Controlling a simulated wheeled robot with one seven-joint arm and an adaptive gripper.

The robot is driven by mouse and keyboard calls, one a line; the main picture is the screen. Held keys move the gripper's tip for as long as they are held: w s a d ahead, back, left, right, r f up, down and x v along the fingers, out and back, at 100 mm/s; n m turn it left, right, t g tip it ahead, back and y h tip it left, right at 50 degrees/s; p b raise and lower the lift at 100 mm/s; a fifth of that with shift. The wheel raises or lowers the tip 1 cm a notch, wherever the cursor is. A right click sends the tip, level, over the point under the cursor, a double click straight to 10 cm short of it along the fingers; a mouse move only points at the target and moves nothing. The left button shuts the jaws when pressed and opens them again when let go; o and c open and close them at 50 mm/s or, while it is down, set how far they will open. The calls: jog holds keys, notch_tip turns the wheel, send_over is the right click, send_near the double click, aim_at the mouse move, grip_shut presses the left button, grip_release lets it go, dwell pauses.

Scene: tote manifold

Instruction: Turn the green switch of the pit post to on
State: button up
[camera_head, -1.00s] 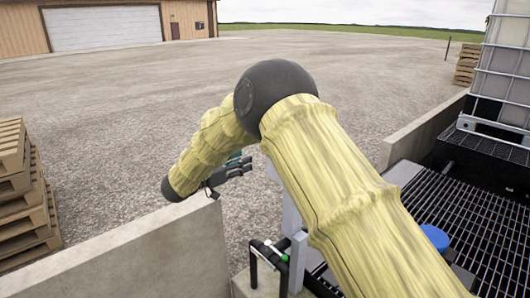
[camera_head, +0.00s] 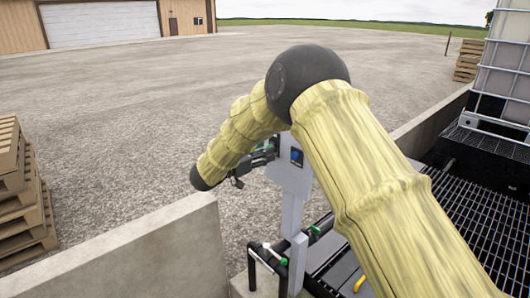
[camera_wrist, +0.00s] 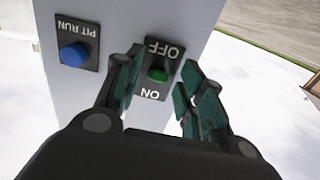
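I cannot tell for sure which mark the switch points to. My gripper (camera_wrist: 163,67) is open, its teal-padded fingers on either side of the switch plate. Contact with the switch cannot be made out. In the head view my gripper (camera_head: 264,157) is at the post's left side, partly hidden.
A blue knob (camera_wrist: 74,55) marked PIT RUN sits left of the switch in the wrist view. Black pipes with green fittings (camera_head: 268,258) stand at the post's foot. A concrete wall (camera_head: 150,255) is below my wrist, pallets (camera_head: 22,195) at left, a grating (camera_head: 480,225) at right.

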aim_at(269, 146)
jog(key=shift+c, duration=1)
grip_shut()
jog(key=shift+r, duration=0.1)
jog(key=r+g+y+p, duration=0.1)
jog(key=g+y+p, duration=0.1)
jog(key=p, duration=0.2)
jog(key=r+g+y+p, duration=0.1)
jog(key=g+y+p, duration=0.1)
jog(key=p, duration=0.3)
jog(key=r+g+y+p, duration=0.2)
jog(key=y+p, duration=0.1)
jog(key=p, duration=0.1)
jog(key=shift+w+d+g+y+p, duration=0.2)
jog(key=shift+d+g+y+p, duration=0.1)
jog(key=shift+g+p, duration=0.1)
